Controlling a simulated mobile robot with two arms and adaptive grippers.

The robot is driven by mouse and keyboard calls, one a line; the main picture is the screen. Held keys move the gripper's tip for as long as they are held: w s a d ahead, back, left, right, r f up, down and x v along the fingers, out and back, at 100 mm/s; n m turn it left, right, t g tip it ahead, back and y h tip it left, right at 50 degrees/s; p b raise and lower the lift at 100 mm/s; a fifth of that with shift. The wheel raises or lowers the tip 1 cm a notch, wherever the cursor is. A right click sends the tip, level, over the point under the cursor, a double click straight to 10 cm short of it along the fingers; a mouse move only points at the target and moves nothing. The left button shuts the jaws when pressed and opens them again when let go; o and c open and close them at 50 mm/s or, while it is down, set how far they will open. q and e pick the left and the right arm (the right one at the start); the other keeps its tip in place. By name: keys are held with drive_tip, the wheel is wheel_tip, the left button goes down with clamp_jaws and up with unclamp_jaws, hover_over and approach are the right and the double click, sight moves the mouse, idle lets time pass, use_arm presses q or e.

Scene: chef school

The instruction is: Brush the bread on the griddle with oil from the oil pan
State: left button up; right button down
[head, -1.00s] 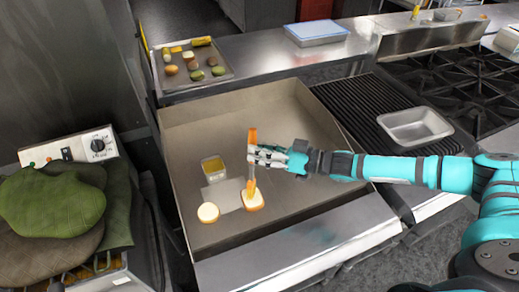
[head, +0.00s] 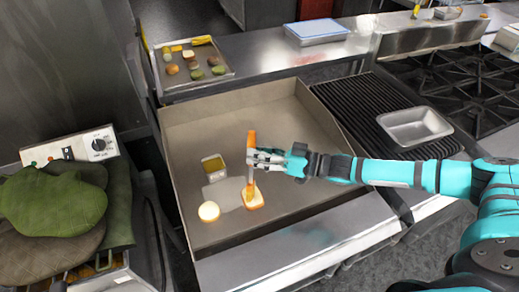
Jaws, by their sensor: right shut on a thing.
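The griddle (head: 280,118) is a wide steel plate with raised walls in the middle of the head view. A slice of bread (head: 254,201) lies on it near the front. A round pale bread piece (head: 208,211) lies to its left. My right gripper (head: 257,160) is shut on an upright brush (head: 251,140) with an orange handle. The brush's lower end is at the slice of bread; whether it touches cannot be told for sure. My left gripper is not in view.
A tray of several food pieces (head: 192,68) stands behind the griddle. A ribbed grill (head: 368,105) with an empty steel pan (head: 414,128) is on the right, beside burners (head: 455,85). Green oven mitts (head: 55,205) lie at the left. A blue-lidded container (head: 316,32) stands at the back.

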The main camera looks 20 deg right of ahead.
drive_tip(key=shift+w+d+f, duration=0.1)
drive_tip(key=shift+w+d, duration=0.65)
drive_tip(key=shift+w, duration=0.2)
drive_tip(key=shift+s, duration=0.1)
drive_tip(key=shift+s+a+p, duration=0.6)
drive_tip(key=shift+s+a, duration=0.35)
drive_tip(key=shift+s, duration=0.25)
wheel_tip(320, 180, up, 8)
drive_tip(key=p, duration=0.7)
drive_tip(key=shift+w, duration=0.1)
